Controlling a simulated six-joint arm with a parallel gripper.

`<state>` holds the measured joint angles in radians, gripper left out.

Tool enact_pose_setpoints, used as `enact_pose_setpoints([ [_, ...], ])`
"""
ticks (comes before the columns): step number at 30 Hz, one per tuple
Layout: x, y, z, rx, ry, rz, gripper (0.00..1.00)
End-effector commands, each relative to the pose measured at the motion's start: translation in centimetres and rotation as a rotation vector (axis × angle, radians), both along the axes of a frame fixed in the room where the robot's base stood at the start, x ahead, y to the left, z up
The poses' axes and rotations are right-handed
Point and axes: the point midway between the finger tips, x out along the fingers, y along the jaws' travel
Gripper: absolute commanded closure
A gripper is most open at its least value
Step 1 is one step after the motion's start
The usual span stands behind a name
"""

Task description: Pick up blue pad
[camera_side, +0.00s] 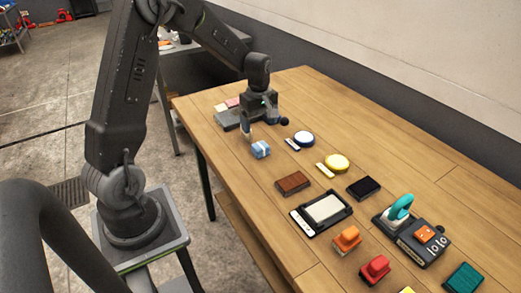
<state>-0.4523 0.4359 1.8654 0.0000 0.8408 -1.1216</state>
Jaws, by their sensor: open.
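A small blue block with a pale band (261,150), which looks like the blue pad, lies on the wooden table near its left edge. My gripper (265,126) points down just behind the blue block in the picture. Its jaws are open, with one fingertip at the left and the other at the right. I see nothing between the fingers. I cannot tell the exact height of the fingertips above the table.
Orange (347,240) and red (375,269) pieces stand in front. The table's right back is clear.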

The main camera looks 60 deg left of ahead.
Motion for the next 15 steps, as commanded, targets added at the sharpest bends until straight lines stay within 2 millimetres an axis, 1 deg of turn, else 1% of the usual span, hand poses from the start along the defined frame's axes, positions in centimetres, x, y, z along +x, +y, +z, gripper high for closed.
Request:
enact_pose_setpoints([
  [1,-0.1,-0.1,-1.2,-0.003,0.005,-0.001,0.17],
  [3,-0.1,-0.1,-2.3,-0.002,0.005,-0.002,0.17],
  [6,0.0,-0.1,-3.5,-0.001,0.002,-0.002,0.17],
  [11,0.0,-0.1,-4.4,0.000,0.000,-0.003,0.17],
  [15,0.1,-0.3,-6.1,-0.002,0.003,-0.004,0.17],
])
